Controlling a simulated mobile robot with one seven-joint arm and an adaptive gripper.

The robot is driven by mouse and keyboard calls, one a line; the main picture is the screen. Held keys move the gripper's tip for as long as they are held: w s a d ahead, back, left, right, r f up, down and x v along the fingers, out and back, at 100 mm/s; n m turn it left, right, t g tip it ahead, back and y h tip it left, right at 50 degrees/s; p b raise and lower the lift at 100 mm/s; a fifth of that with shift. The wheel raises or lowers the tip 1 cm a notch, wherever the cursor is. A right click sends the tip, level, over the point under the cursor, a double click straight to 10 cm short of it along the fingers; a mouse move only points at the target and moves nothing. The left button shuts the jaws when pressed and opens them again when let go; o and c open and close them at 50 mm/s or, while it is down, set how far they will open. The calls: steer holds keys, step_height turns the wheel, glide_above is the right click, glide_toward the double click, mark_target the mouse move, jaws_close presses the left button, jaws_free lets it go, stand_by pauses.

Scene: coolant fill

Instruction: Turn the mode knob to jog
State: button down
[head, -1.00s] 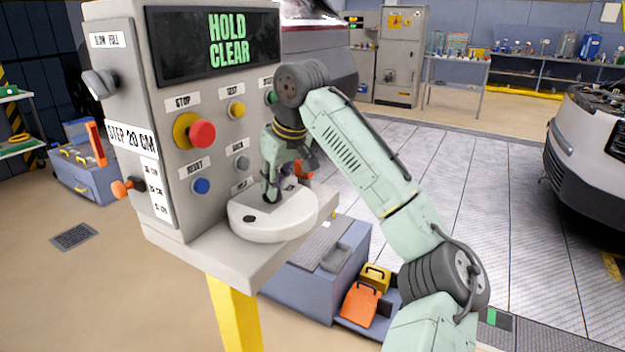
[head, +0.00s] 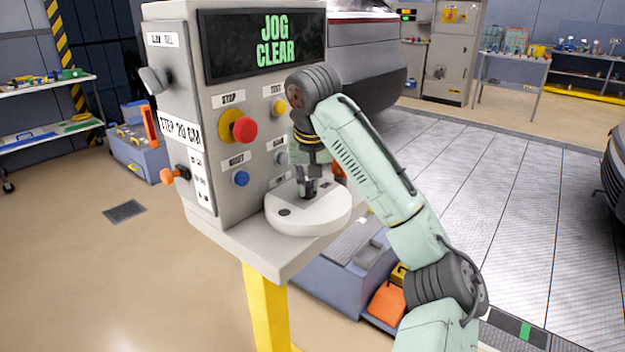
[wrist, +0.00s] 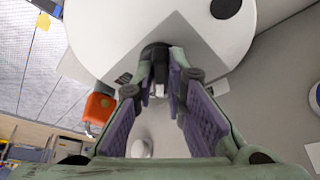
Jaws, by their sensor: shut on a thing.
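The control panel's screen (head: 274,42) reads "JOG CLEAR" in green. A white round pod (head: 290,222) sits on the panel's front ledge. The dark mode knob stands on top of the pod; in the wrist view the knob (wrist: 154,54) shows between my fingertips. My gripper (head: 308,188) points down over the pod and is shut on the knob; it fills the lower wrist view (wrist: 162,78). The fingers and arm hide much of the knob, so its pointer cannot be read.
A red stop button (head: 243,131), a blue button (head: 240,179) and a yellow button (head: 280,106) are on the panel face close left of my arm. An orange-tipped lever (head: 168,176) sticks out of the panel's left side. Open floor lies left.

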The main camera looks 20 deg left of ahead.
steer(key=c, duration=1.6)
jaws_free()
steer(key=v, duration=1.2)
